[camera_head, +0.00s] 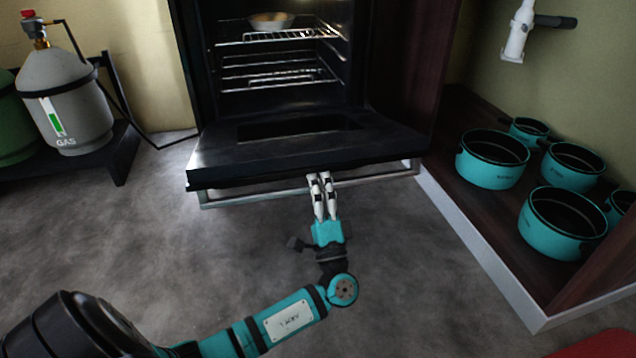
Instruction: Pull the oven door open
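The oven door (300,145) is swung down and lies nearly flat, with its dark inner side up. The oven cavity (275,75) is open to view, with wire racks and a bowl (271,20) on the upper rack. A metal handle bar (260,193) runs along the door's front edge. My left gripper (320,177) is at the handle, near its middle, with its white fingers close together. The fingertips overlap the bar and the door edge, so I cannot tell whether they grip it. My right gripper is not in view.
A grey gas cylinder (65,105) and a green one (12,125) stand on a dark stand at the left. Several teal pots (492,160) sit on a low shelf (480,215) at the right. The grey floor (170,235) before the oven is clear.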

